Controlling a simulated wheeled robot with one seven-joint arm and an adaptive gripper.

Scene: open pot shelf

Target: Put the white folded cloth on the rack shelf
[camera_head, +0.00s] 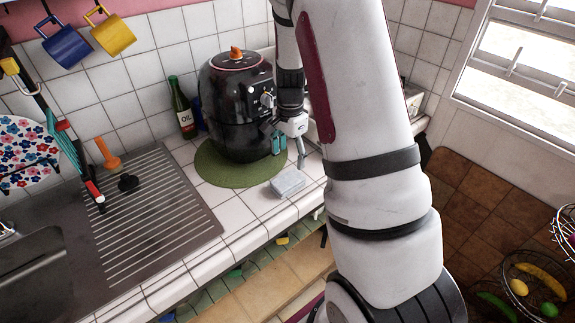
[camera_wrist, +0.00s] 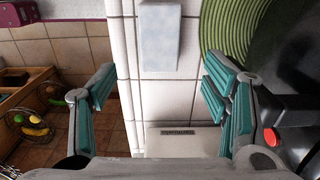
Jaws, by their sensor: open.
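The white folded cloth (camera_head: 288,182) appears as a small pale block lying flat near the front edge of the tiled counter, just off the green round mat. It also shows in the wrist view (camera_wrist: 160,38), at the top middle, beyond the fingertips. My gripper (camera_head: 291,150) is open and empty above the counter, just behind the cloth and beside the black air fryer. In the wrist view its teal-padded fingers (camera_wrist: 160,88) stand wide apart with nothing between them. I cannot tell for certain which surface is the rack shelf; a pale wooden shelf (camera_head: 262,292) shows below the counter.
The black air fryer (camera_head: 237,110) stands on the green mat (camera_head: 213,172), close to my gripper. An oil bottle (camera_head: 182,108) is behind it. The sink and drainboard (camera_head: 150,215) are at left. A wire fruit basket (camera_head: 535,290) is at lower right.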

